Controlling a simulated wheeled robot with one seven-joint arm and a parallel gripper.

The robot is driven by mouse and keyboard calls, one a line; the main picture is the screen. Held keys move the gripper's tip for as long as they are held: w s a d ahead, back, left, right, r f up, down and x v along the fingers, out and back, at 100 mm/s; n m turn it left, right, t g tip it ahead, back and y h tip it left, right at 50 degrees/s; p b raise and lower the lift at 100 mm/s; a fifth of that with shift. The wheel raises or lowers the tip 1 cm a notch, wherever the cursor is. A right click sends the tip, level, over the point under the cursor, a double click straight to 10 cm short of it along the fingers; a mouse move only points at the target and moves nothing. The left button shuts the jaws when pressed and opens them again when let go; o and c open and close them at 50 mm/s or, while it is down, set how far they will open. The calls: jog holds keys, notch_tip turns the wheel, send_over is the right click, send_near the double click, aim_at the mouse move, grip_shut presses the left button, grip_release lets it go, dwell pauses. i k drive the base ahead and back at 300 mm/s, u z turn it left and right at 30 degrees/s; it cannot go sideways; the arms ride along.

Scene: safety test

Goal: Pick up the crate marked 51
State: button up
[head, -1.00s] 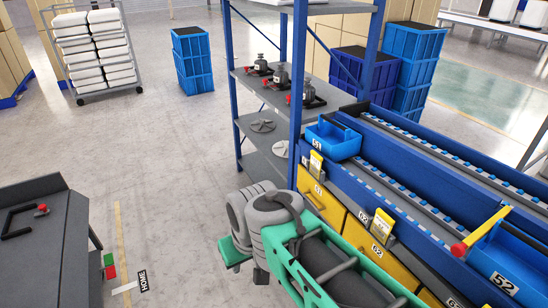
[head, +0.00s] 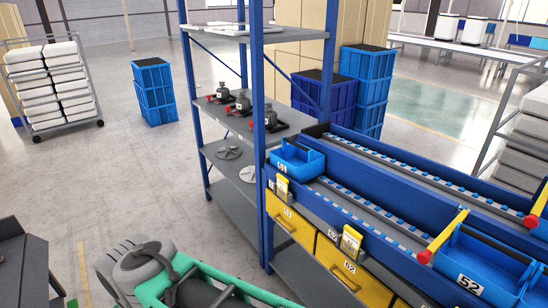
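The crate marked 51 (head: 302,161) is a small open blue bin. A second blue crate, marked 52 (head: 478,262), sits on the rack at the lower right. My grey and green arm shows at the bottom left, below and left of crate 51 and apart from it. My gripper is out of view.
A blue-posted shelf (head: 262,110) stands directly left of crate 51, bearing several black-and-grey parts. Yellow bins (head: 291,226) are under the lanes. Red-tipped yellow bars (head: 440,240) stick out near crate 52. A dark cabinet (head: 22,262) is at left. Open floor lies between.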

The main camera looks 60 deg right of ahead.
aim_at(301, 163)
jog(key=z, duration=0.1)
jog(key=i, duration=2)
jog(key=z, duration=1.25)
jog(key=i, duration=0.95)
jog(key=z, duration=1.05)
